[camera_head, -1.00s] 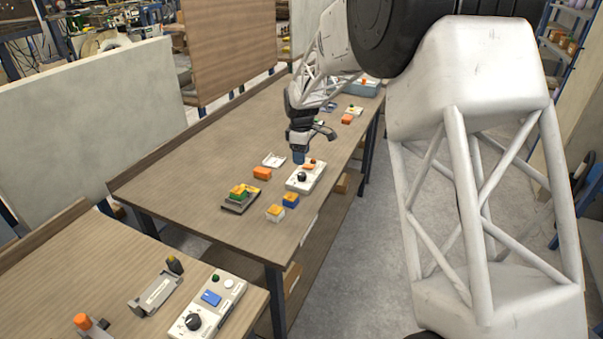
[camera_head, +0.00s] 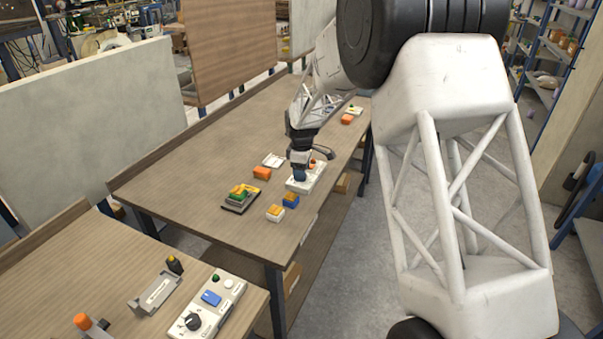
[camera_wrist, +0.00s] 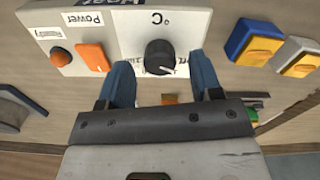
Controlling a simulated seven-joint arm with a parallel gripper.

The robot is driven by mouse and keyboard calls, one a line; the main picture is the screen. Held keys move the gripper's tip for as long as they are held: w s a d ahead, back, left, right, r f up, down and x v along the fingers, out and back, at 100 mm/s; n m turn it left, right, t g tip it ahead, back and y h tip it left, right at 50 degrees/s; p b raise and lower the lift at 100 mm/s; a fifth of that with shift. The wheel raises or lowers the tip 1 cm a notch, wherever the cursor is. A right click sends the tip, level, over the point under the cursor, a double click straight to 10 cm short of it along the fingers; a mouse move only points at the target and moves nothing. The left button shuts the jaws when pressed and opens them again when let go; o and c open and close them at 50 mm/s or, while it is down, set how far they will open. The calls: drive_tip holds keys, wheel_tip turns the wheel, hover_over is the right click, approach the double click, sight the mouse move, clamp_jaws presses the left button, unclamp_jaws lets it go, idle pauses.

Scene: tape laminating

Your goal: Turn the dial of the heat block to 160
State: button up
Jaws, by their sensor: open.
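The heat block (camera_wrist: 100,40) is a white box on the table, with an orange power switch (camera_wrist: 94,57), an orange ready lamp (camera_wrist: 60,57) and a black dial (camera_wrist: 161,56) marked °C in the wrist view. The dial has a white pointer line; the numbers around it are not readable. My gripper (camera_wrist: 163,85) is open, with its blue fingers on either side of the dial in the picture and apart from it. In the head view the heat block (camera_head: 312,180) is partly covered by my gripper (camera_head: 300,175), which is over its dial end.
Blue and white blocks with yellow-orange tops (camera_wrist: 258,42) stand beside the heat block. The near table holds another dial box (camera_head: 207,308).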

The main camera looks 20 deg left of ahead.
drive_tip(key=shift+f, duration=0.5)
drive_tip(key=shift+c, duration=0.2)
drive_tip(key=c, duration=0.9)
